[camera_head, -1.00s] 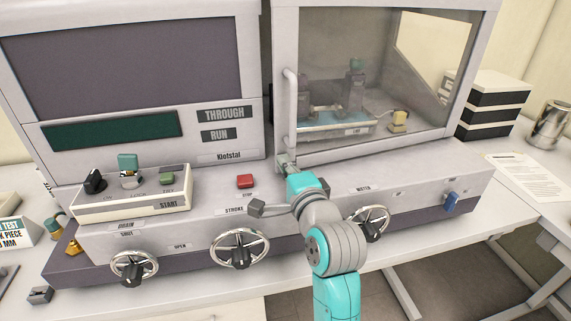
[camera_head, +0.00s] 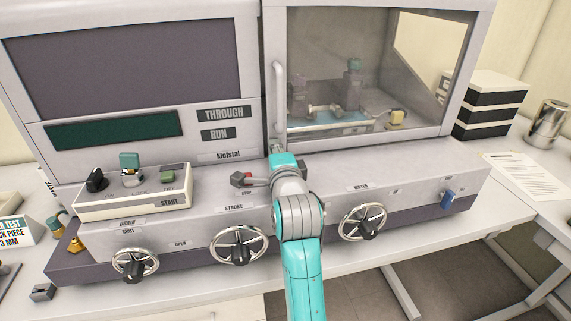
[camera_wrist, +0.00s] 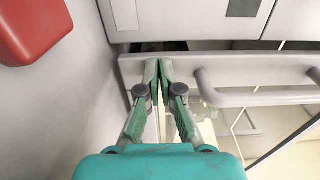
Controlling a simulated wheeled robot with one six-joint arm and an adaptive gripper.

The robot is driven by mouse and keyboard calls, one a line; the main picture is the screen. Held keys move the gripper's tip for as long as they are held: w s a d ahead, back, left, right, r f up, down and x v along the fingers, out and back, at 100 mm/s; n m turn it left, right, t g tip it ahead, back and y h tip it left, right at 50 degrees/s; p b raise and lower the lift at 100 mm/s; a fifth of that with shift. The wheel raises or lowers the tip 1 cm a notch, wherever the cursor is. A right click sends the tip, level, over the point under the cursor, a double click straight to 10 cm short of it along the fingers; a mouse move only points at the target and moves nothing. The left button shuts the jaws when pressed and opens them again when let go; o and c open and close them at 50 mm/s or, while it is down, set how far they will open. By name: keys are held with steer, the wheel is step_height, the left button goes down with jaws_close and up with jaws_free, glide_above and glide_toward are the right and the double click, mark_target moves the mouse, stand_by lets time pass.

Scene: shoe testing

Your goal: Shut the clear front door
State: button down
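The clear front door (camera_head: 380,75) is a pale-framed pane on the right half of the machine, with a vertical bar handle (camera_head: 278,95) near its left edge. In the wrist view the door frame (camera_wrist: 225,66) lies just ahead of the fingertips, and the handle (camera_wrist: 260,98) is to their right. A dark gap shows between frame and housing there. My gripper (camera_head: 277,150) is at the lower left corner of the door, below the handle. In the wrist view my gripper (camera_wrist: 159,66) has its green fingertips together, with nothing seen between them; contact with the frame is hard to tell.
The red stop button (camera_head: 240,179) is close left of my wrist, and it looms large in the wrist view (camera_wrist: 32,28). Handwheels (camera_head: 238,246) line the machine's front. Stacked boxes (camera_head: 492,105) stand right of the machine.

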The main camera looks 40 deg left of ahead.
steer(key=shift+w+a+r, duration=0.1)
steer(key=shift+a+r, duration=0.05)
steer(key=shift+r, duration=0.2)
steer(key=shift+f, duration=0.15)
steer(key=v, duration=1.2)
steer(key=shift+f, duration=0.2)
steer(key=shift+s, duration=0.25)
